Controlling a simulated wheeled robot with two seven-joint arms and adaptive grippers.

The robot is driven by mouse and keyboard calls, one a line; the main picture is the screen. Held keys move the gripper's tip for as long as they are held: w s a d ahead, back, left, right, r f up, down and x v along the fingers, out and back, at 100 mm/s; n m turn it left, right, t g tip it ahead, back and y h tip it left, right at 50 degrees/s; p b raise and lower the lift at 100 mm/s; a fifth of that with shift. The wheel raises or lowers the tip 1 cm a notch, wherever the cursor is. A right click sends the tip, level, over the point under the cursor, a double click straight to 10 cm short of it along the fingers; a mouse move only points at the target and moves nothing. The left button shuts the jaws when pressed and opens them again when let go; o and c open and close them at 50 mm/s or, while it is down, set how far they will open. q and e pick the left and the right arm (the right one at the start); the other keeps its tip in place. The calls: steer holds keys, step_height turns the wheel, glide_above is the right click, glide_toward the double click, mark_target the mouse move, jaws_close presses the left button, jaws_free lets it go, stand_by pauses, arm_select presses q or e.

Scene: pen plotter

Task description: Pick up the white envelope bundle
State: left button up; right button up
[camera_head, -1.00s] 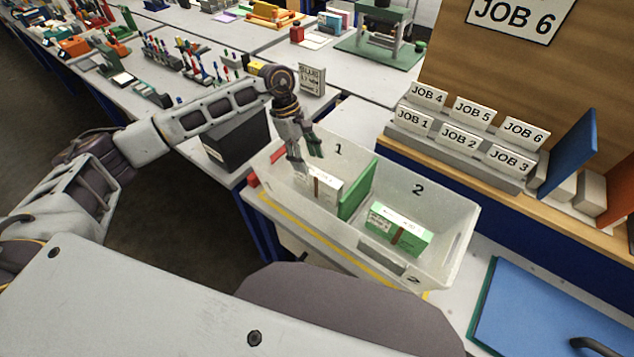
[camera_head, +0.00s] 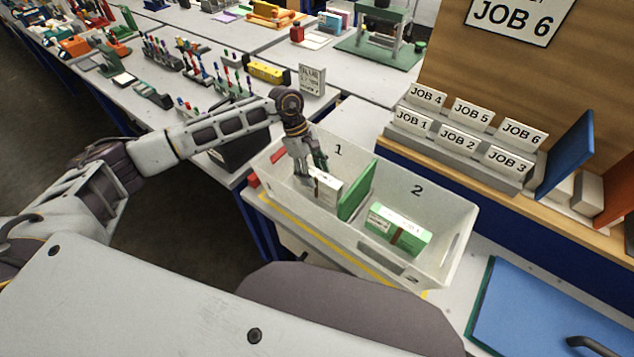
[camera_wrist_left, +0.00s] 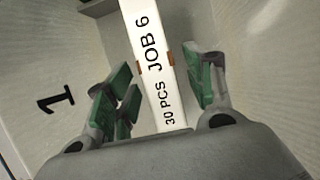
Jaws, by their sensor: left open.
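The white envelope bundle (camera_head: 325,187) sits in compartment 1 of the grey bin (camera_head: 452,225), with a brown band around it. In the left wrist view the bundle (camera_wrist_left: 150,62) shows its top edge, printed "JOB 6" and "30 PCS". My left gripper (camera_head: 312,172) reaches down into compartment 1 at the bundle. In the left wrist view its green-padded fingers (camera_wrist_left: 160,90) are open, on either side of the bundle, with gaps visible. The bundle's lower part is hidden in the head view. My right gripper is not in view.
A green divider (camera_head: 356,190) stands just right of the white bundle. A green-and-white bundle (camera_head: 398,229) lies in compartment 2. The bin walls surround the gripper closely. A rack of job cards (camera_head: 460,140) stands behind, and a blue folder (camera_head: 550,310) lies at the right.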

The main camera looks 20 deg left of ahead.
arm_select(q)
steer(key=shift+x, duration=1.3)
jaws_close()
steer(key=shift+r, duration=0.15)
steer(key=shift+r+b, duration=0.45)
steer(key=shift+r, duration=4.45)
